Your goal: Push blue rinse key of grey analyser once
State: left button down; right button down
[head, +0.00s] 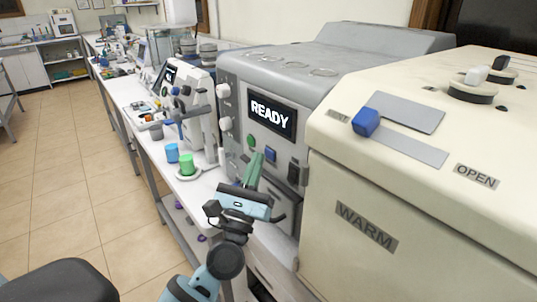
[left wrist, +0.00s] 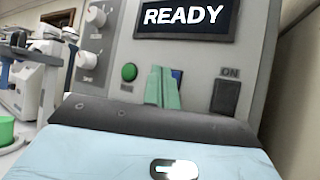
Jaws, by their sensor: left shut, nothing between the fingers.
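The grey analyser (head: 230,85) stands on the bench with a lit display (head: 272,117) reading READY. Its blue rinse key (head: 270,154) is on the front panel below the display, right of a green key (head: 250,141). My left gripper (head: 257,156) is shut and empty, with its green fingers pointing at the panel just left of the blue key. In the left wrist view the fingertips (left wrist: 163,70) partly cover the blue key (left wrist: 177,75). I cannot tell whether they touch the panel. My right gripper is not in view.
A dark ON switch (left wrist: 226,97) sits right of the blue key. A cream machine (head: 400,235) labelled WARM and OPEN stands close on the right. Blue (head: 172,153) and green (head: 186,163) cups stand on the bench at left. The tiled floor further left is clear.

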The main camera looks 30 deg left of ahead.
pick_arm(q)
jog(key=shift+w+d, duration=0.1)
jog(key=shift+w, duration=0.1)
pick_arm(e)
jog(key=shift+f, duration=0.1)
pick_arm(q)
jog(key=shift+w+d, duration=0.15)
jog(key=shift+w, duration=0.2)
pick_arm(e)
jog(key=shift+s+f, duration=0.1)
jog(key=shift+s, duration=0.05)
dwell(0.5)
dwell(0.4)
pick_arm(q)
jog(key=shift+s+a, duration=0.3)
jog(key=shift+s, duration=0.45)
jog(key=shift+s, duration=0.1)
jog(key=shift+s+a, duration=0.35)
jog(key=shift+s, duration=0.4)
jog(key=shift+s+a, duration=0.3)
jog(key=shift+s, duration=0.45)
jog(key=shift+s+a, duration=0.35)
jog(key=shift+s, duration=0.4)
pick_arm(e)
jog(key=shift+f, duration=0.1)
pick_arm(q)
jog(key=shift+f, duration=0.1)
